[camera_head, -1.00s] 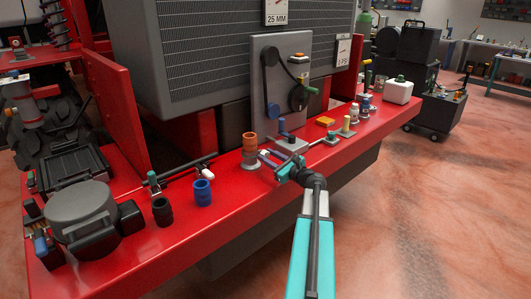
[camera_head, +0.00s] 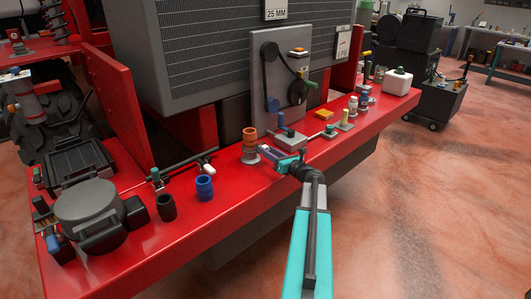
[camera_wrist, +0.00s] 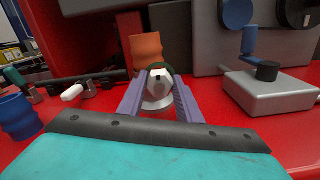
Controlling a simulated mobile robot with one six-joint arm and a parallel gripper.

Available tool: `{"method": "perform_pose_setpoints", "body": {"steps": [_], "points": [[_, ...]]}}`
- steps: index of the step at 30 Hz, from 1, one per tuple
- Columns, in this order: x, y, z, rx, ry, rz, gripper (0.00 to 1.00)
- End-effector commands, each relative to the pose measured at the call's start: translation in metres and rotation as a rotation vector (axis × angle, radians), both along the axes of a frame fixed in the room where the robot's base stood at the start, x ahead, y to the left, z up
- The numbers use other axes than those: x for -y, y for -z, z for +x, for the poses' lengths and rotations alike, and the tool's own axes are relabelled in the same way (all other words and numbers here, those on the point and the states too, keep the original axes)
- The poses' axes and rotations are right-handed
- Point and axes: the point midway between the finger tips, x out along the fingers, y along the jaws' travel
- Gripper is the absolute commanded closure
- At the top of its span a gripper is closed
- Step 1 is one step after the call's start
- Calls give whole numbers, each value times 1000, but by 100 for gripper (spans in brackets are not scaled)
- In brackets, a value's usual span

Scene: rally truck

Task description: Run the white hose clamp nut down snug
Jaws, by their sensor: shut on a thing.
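In the wrist view, my gripper (camera_wrist: 158,98) has its two purple fingers on either side of a small white nut (camera_wrist: 157,78) with a dark hole in its face, and it is shut on it. A dark green ring shows just behind the nut. The ribbed orange hose piece (camera_wrist: 146,50) stands upright behind it. In the head view, my gripper (camera_head: 276,153) is at the front of the red bumper, just right of the orange hose piece (camera_head: 249,136) and its grey flanged base. The nut is hidden there by my fingers.
A blue sleeve (camera_head: 204,187) and a black sleeve (camera_head: 166,207) stand to the left. A grey block with a blue crank (camera_wrist: 268,95) stands right. The floor in front is clear.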

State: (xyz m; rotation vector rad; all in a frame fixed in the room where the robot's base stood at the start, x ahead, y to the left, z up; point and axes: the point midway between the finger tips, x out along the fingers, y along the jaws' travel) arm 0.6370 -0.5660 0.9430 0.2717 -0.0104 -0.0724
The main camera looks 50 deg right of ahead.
Motion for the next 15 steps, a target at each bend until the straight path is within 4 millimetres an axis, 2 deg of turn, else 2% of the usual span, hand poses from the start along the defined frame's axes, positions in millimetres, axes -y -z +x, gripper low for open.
{"method": "perform_pose_setpoints", "body": {"steps": [5,6,9,15], "points": [[0,2,-1,-3,0,-1,91],[0,2,-1,-3,0,-1,65],[0,2,-1,-2,0,-1,50],[0,1,-1,-2,-1,-1,50]]}}
